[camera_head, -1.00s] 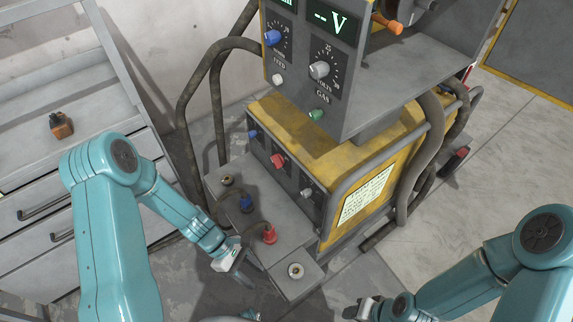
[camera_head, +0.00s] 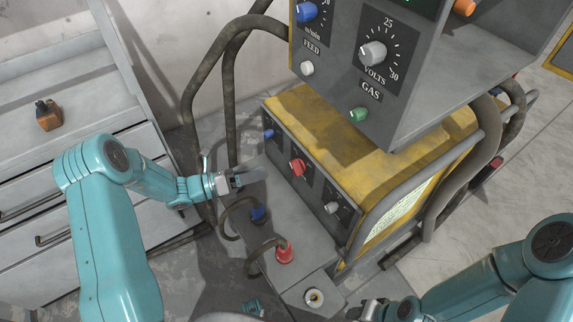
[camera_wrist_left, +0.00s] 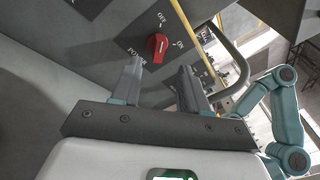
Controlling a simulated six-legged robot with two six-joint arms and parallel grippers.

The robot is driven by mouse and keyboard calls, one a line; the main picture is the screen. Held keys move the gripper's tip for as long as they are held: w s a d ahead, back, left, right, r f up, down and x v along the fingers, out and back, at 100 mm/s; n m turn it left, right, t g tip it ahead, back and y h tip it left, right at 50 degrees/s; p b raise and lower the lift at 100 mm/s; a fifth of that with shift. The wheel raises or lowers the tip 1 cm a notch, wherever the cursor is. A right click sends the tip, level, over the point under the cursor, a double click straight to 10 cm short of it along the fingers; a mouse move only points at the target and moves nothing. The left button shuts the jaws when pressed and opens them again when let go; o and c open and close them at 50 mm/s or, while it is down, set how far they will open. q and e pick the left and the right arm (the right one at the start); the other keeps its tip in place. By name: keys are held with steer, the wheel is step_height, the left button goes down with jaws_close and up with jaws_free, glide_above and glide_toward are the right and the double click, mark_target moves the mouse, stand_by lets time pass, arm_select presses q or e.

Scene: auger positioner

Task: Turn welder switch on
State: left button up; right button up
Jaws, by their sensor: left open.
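The welder (camera_head: 345,135) is a yellow and grey box with a dark front panel. Its power switch is a red knob (camera_head: 297,167) on that panel, between a blue knob and a grey knob. The left wrist view shows the red knob (camera_wrist_left: 157,46) beside OFF, ON and POWER lettering; I cannot tell its exact setting. My left gripper (camera_head: 250,178) is open and empty, left of the panel and apart from the knob. In the wrist view its fingers (camera_wrist_left: 158,82) point toward the knob, which appears between and beyond their tips. My right gripper (camera_head: 365,310) is at the bottom edge, its jaws unclear.
A control box (camera_head: 410,90) with more knobs overhangs the welder. Red (camera_head: 284,254) and blue (camera_head: 258,214) cable plugs sit on the ledge below the panel. Thick bent tubes (camera_head: 228,90) stand behind the left gripper. A drawer cabinet (camera_head: 90,100) is at left.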

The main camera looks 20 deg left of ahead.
mark_target(298, 167)
arm_select(q)
steer(key=x, duration=0.8)
steer(key=shift+d+b, duration=0.25)
steer(key=shift+b, duration=0.1)
steer(key=shift+w, duration=0.15)
jaws_close()
